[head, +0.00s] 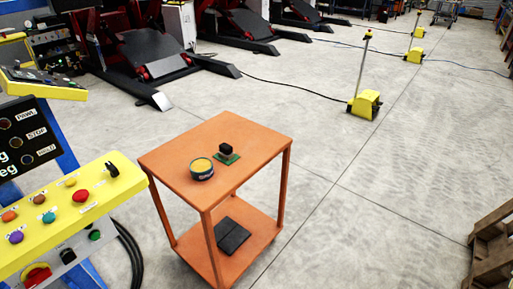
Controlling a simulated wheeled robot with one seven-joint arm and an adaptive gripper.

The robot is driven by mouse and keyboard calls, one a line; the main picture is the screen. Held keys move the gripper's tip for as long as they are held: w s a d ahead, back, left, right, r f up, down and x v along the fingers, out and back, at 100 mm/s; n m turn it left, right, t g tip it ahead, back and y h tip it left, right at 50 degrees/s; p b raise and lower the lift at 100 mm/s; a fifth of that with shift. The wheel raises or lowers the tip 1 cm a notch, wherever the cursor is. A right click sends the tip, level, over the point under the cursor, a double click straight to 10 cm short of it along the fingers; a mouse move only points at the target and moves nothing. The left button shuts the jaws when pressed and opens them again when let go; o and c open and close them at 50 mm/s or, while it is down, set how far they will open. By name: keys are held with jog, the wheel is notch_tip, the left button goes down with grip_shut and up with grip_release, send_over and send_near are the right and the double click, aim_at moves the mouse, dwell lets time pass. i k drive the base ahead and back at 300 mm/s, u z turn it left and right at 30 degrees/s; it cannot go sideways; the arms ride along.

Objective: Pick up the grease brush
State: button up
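An orange two-tier table (255,134) stands in front of me. A small black upright block on a grey and green base (227,153) stands on its top, near the middle. A round dark tin with a yellow top (202,169) stands just left of it, apart from it. I see no clear brush shape; I cannot tell whether the black block is the grease brush. My gripper is not in view.
A yellow control panel (75,210) with coloured buttons fills the left foreground. Dark flat items (231,236) lie on the table's lower shelf. A yellow floor pedal unit (365,104) stands beyond. Wooden pallets (492,250) are at right. The floor right of the table is clear.

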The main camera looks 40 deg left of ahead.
aim_at(226, 150)
jog(key=z, duration=0.05)
jog(key=i, duration=0.8)
jog(key=u, duration=2.35)
